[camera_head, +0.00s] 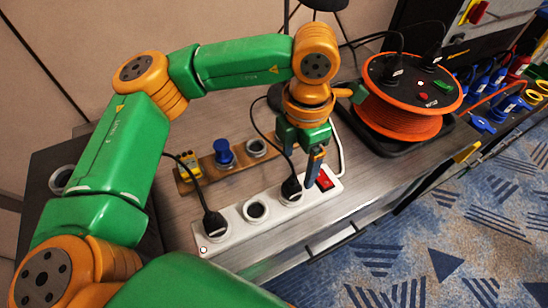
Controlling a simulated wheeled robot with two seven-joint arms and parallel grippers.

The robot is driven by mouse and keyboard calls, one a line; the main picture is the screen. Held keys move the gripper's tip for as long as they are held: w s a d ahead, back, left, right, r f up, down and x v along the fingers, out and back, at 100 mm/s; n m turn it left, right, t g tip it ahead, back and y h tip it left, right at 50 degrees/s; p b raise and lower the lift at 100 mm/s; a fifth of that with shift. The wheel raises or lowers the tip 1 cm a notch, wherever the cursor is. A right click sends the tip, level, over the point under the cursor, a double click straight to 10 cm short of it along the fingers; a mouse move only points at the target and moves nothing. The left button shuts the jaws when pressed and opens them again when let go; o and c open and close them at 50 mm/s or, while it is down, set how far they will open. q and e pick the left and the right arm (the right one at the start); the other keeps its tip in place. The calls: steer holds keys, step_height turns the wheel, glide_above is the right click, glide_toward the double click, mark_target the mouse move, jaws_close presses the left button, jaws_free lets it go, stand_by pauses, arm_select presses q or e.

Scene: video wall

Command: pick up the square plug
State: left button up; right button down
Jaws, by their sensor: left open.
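A white power strip (271,226) lies on the grey table with two black corded plugs in it. One black plug (292,188) stands near the strip's red switch (325,180); the other black plug (213,222) is at the strip's left end. I cannot tell which plug is the square one. My left gripper (303,163) reaches down from above, open, its fingers close beside the plug near the red switch. Whether they touch it is not clear, and the gripper partly hides the plug's cord. My right gripper is not in view.
A brown socket board (239,166) with a blue round plug (223,152) and a yellow piece (189,163) lies behind the strip. An orange cable reel (402,121) stands to the right on a black base. An empty round socket (256,210) lies between the black plugs.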

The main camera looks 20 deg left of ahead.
mark_target(295, 180)
arm_select(q)
steer(key=shift+w+a+f, duration=0.15)
steer(key=shift+a+f, duration=0.05)
steer(key=shift+a, duration=0.05)
steer(key=f, duration=0.1)
steer(key=s+f+p, duration=0.1)
steer(key=f, duration=0.1)
steer(key=shift+s+d+f+p, duration=0.2)
steer(key=shift+d+f+p, duration=0.15)
steer(key=shift+d, duration=0.05)
step_height(295, 180, down, 2)
steer(key=shift+w+a+f, duration=0.1)
steer(key=shift+f, duration=0.15)
steer(key=shift+w+f, duration=0.1)
steer(key=c, duration=0.9)
jaws_close()
